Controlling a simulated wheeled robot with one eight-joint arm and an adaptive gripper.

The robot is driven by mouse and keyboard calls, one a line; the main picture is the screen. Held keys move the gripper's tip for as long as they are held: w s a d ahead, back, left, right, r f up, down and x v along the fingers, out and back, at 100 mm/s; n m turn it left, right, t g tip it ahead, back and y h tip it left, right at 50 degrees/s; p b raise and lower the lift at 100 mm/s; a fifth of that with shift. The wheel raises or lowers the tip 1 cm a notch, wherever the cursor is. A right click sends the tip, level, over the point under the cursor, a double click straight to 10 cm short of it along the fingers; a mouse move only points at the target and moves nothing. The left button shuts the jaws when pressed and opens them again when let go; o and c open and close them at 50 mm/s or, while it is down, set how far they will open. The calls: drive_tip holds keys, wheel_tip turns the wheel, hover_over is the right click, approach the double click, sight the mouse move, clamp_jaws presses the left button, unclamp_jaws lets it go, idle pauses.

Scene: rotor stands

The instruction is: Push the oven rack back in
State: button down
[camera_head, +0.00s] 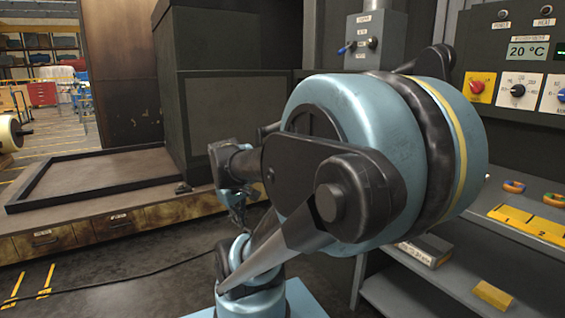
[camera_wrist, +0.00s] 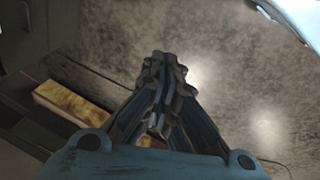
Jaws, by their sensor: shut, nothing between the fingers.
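My gripper (camera_head: 238,213) hangs in front of the low wooden bench in the head view, partly in the shade of my arm. In the wrist view my gripper (camera_wrist: 163,75) has its fingers together and empty, over bare grey floor. A flat dark rectangular frame (camera_head: 95,180) lies on the bench to the left of a large dark box (camera_head: 235,105). I cannot tell whether this frame is the oven rack. My gripper is to the right of the frame and apart from it. My arm hides much of the middle of the scene.
The bench front (camera_head: 85,232) has labelled drawers; a worn yellowish wooden piece (camera_wrist: 75,108) shows in the wrist view. A control panel (camera_head: 520,65) reading 20 °C stands at right above a grey shelf (camera_head: 475,240). A cable (camera_head: 120,286) crosses the open floor at left.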

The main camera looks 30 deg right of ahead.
drive_tip(key=w+d+r+n+t+h, duration=0.1)
drive_tip(key=w+d+r+n+h, duration=0.35)
drive_tip(key=w+d+n, duration=0.75)
drive_tip(key=w+d+r+n+h, duration=0.5)
drive_tip(key=w+d, duration=0.4)
drive_tip(key=w, duration=0.7)
drive_tip(key=w+d+f, duration=0.2)
drive_tip(key=d, duration=0.3)
drive_tip(key=w+d+f+n, duration=0.1)
drive_tip(key=w+d+f, duration=0.1)
drive_tip(key=d, duration=0.4)
drive_tip(key=shift+w+d+f+y, duration=0.2)
drive_tip(key=shift+f+y, duration=0.1)
drive_tip(key=shift+y, duration=0.15)
